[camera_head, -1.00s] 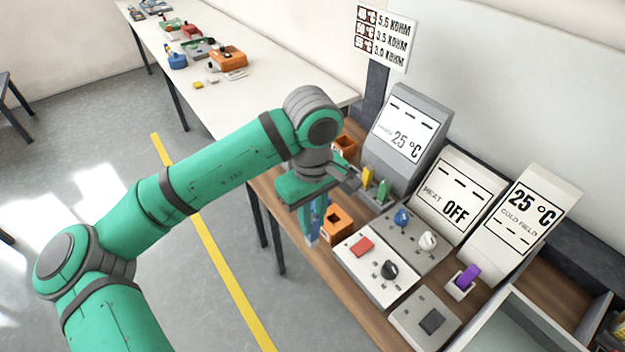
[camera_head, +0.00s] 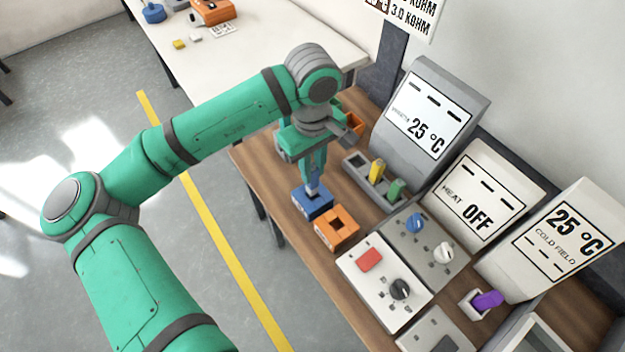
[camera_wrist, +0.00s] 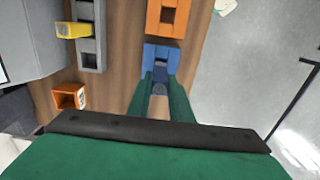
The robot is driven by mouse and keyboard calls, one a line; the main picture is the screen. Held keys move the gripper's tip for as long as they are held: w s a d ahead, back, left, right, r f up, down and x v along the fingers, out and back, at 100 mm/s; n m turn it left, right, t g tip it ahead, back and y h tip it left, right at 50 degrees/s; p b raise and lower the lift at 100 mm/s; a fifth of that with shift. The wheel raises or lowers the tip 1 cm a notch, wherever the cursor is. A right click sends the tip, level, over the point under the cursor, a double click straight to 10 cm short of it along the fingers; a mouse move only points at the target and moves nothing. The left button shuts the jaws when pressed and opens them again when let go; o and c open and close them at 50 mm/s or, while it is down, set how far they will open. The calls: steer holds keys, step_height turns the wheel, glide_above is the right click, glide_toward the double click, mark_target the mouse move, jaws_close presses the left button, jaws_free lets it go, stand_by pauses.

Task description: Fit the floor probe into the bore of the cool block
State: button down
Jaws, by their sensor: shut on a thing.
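The blue block (camera_head: 320,207), which I take as the cool block, sits on the wooden bench beside an orange block (camera_head: 337,229). In the wrist view the blue block (camera_wrist: 162,57) lies just beyond my fingertips. My gripper (camera_head: 313,187) points down over the blue block, shut on a small grey piece (camera_wrist: 159,88), which I take as the floor probe. The fingers hide most of it. Its lower end is at or just above the block's top; I cannot tell whether it is in the bore.
A grey rack (camera_head: 358,165) holds a yellow probe (camera_head: 377,171) and a green probe (camera_head: 396,190). A purple probe (camera_head: 488,299) stands in a holder. A switch panel (camera_head: 361,288) and display boxes (camera_head: 427,115) line the right. Another orange piece (camera_wrist: 68,97) is close by.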

mark_target(313, 181)
step_height(313, 181, down, 5)
steer(key=shift+f, duration=0.15)
steer(key=c, duration=1.7)
jaws_free()
steer(key=shift+s, duration=0.1)
steer(key=shift+o, duration=0.6)
